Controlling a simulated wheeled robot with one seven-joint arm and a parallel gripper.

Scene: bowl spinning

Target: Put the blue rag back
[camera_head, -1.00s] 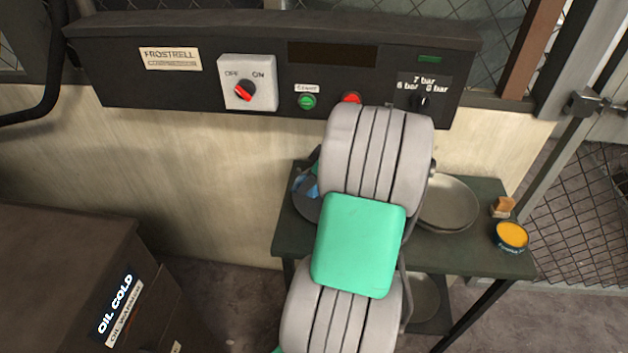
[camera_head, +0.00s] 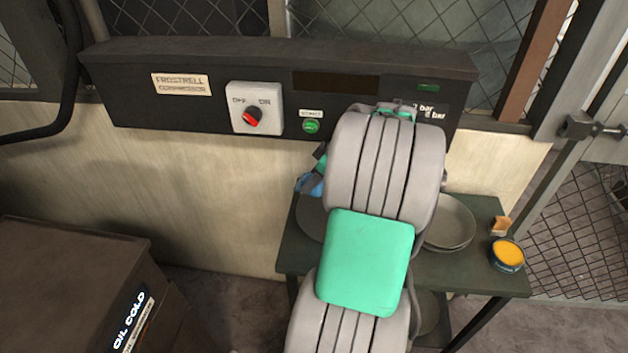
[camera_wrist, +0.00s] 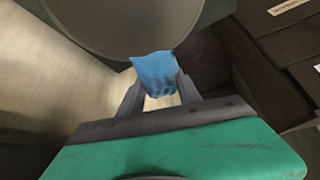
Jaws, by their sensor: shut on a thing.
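The blue rag (camera_wrist: 157,75) is between the fingertips of my gripper (camera_wrist: 160,88) in the wrist view, and the gripper is shut on it. In the head view a bit of the rag (camera_head: 309,184) shows left of my arm, with part of my gripper (camera_head: 318,170) beside it. It appears over the left part of a dark green table (camera_head: 290,253), in front of the pale wall. A round grey plate or bowl (camera_wrist: 120,30) lies beyond the rag in the wrist view. My arm hides the middle of the table.
Grey bowls or plates (camera_head: 452,222) are stacked right of my arm. A yellow-filled tin (camera_head: 508,254) and a small orange-brown block (camera_head: 501,226) stand at the table's right end. A compressor panel (camera_head: 200,60) spans the wall above. A dark oil box (camera_head: 65,285) stands at lower left.

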